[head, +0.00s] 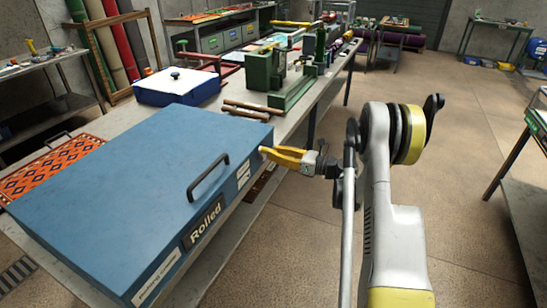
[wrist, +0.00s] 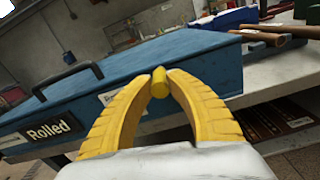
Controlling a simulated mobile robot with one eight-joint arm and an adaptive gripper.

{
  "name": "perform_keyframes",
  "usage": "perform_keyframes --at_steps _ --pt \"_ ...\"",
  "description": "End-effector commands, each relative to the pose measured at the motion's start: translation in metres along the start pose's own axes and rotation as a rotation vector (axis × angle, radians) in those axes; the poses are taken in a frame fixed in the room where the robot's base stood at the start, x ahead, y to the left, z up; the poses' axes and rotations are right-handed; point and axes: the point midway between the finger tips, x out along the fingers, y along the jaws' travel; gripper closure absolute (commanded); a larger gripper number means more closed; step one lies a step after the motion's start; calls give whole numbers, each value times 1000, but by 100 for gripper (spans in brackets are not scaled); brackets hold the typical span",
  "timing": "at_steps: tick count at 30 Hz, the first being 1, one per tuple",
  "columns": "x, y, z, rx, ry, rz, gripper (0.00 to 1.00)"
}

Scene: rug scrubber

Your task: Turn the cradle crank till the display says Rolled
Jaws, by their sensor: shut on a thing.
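The big blue box-shaped machine (head: 130,170) fills the left of the head view, with a black handle (head: 207,178) on its lid. The dark display (head: 205,224) on its front reads "Rolled"; it shows the same word in the wrist view (wrist: 50,130). My gripper (head: 264,151) is at the machine's right front corner. In the wrist view its yellow fingers close on a small yellow knob (wrist: 160,82), which I take for the crank's grip. The crank's arm is hidden behind my fingers.
An orange patterned rug (head: 50,168) lies at the machine's left. A white and blue box (head: 177,87), wooden rollers (head: 245,109) and a green machine (head: 275,80) stand farther along the bench. Open floor (head: 440,120) lies to the right.

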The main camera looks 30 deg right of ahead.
Motion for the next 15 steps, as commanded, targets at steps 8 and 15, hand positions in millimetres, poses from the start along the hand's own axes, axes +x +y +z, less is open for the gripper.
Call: perform_keyframes --at_steps 8,15 --pt "0 0 1 -2 -1 -1 60" --pt "0 0 1 -3 0 -1 57"
